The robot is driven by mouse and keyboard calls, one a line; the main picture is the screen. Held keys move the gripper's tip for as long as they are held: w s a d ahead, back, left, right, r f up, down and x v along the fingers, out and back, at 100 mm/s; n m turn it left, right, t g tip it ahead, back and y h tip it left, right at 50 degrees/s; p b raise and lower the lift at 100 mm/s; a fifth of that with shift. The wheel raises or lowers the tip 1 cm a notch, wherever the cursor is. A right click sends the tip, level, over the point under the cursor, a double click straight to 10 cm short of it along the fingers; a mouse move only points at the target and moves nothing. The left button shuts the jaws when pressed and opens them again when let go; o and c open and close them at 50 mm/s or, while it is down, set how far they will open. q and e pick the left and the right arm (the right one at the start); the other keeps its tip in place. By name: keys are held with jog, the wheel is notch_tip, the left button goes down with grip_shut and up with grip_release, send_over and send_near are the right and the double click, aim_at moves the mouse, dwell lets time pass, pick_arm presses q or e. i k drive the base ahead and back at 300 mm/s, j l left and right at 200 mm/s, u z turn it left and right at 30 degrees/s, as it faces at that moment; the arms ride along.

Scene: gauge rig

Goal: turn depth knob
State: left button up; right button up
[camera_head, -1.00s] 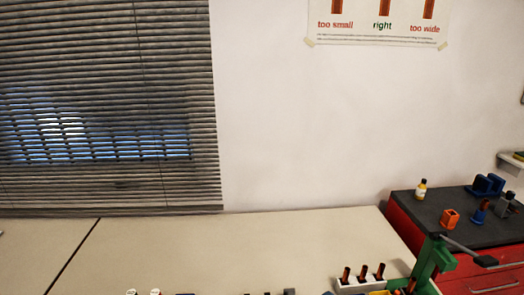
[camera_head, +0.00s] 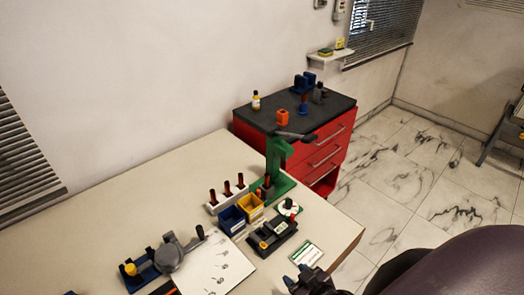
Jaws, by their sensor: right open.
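A black gauge rig (camera_head: 272,236) with a small yellow-orange knob (camera_head: 264,245) sits near the right end of the table. Beside it is a round white dial (camera_head: 289,208) with a dark knob on top. A green press stand (camera_head: 277,165) with a dark lever rises behind them. I cannot tell which part is the depth knob. My right gripper (camera_head: 302,279) is at the bottom edge, in front of the rig and apart from it. It is open, with its fingers small and dark. My left gripper is not in view.
The cream table (camera_head: 130,195) holds blue (camera_head: 232,220) and yellow (camera_head: 251,207) bins, a white rack (camera_head: 226,194) of brown pegs, a grey round device (camera_head: 176,258), a paper sheet (camera_head: 215,265) and a green-white card (camera_head: 307,253). A red cabinet (camera_head: 300,160) stands behind.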

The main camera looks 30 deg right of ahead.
aim_at(289, 202)
jog(key=z, duration=1.15)
